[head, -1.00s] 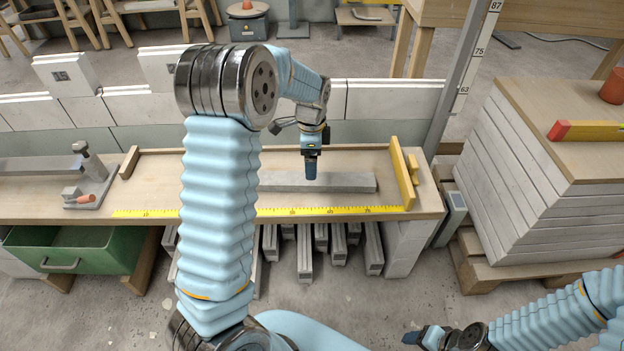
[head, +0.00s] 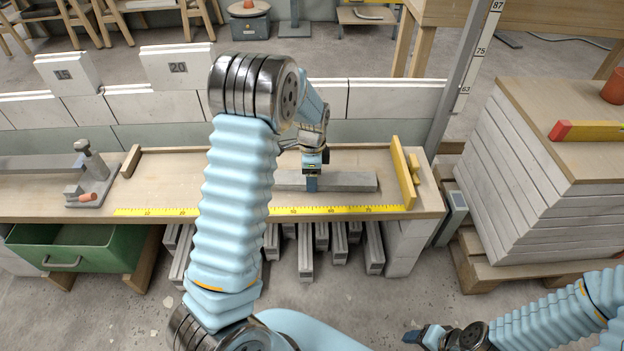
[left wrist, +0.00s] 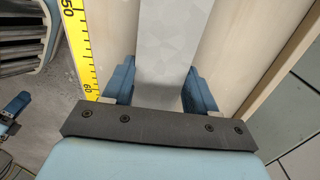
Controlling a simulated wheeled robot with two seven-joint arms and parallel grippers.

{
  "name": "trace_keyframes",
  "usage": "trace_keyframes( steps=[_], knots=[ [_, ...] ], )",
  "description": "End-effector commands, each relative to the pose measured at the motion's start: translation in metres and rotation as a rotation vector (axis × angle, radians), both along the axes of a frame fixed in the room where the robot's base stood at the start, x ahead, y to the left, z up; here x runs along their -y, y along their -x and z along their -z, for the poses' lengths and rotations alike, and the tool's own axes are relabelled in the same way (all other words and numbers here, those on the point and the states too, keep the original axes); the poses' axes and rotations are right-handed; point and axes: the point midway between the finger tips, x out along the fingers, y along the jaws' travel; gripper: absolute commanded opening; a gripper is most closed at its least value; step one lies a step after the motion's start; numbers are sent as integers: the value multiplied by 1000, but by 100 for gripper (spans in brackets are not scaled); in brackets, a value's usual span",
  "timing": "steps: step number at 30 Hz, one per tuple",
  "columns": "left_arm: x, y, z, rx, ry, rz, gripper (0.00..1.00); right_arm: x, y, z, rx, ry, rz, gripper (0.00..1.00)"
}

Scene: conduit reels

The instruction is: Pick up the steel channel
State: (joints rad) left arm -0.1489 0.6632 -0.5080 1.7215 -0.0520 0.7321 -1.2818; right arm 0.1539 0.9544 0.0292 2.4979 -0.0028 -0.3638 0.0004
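The steel channel (head: 350,181) is a long grey bar lying flat on the wooden bench, behind the yellow ruler. It also shows in the left wrist view (left wrist: 163,45), running away between the fingers. My left gripper (head: 311,184) is down at the channel, pointing downward. In the left wrist view its blue fingers (left wrist: 160,85) stand on either side of the channel, close to its edges, and look open. Any contact is hard to make out. My left arm hides the channel's left end in the head view. My right gripper (head: 414,337) is low, away from the bench; its opening is unclear.
The yellow ruler (head: 330,210) runs along the bench's front edge. A yellow stop (head: 403,172) stands at the right end. A clamp-like tool (head: 90,175) sits at the left. A stack of boards (head: 520,185) stands right of the bench. Grey bars are stored below.

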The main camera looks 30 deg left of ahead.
Motion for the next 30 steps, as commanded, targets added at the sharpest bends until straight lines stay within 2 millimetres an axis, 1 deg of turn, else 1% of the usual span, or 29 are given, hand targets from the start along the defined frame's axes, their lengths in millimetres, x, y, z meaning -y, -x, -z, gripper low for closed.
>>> trace_keyframes(
  steps=[1,9,11,18,22,25,28,30],
  knots=[
    [0,0,0,0,0,0,49,0,0,0,0,0,0,58],
    [0,0,0,0,0,0,8,0,0,0,0,0,0,58],
    [0,0,0,0,0,0,0,0,0,0,0,0,0,58],
    [0,-1,-2,2,0,0,0,0,0,0,0,0,0,58],
    [0,-1,-8,4,0,1,0,0,0,-1,0,0,0,58],
    [0,-2,-19,5,1,1,0,0,0,-1,0,0,0,58],
    [1,-2,-36,7,1,2,0,0,0,-2,0,0,0,58],
    [14,1,-48,7,3,5,0,0,0,-1,0,0,0,58]
  ],
)
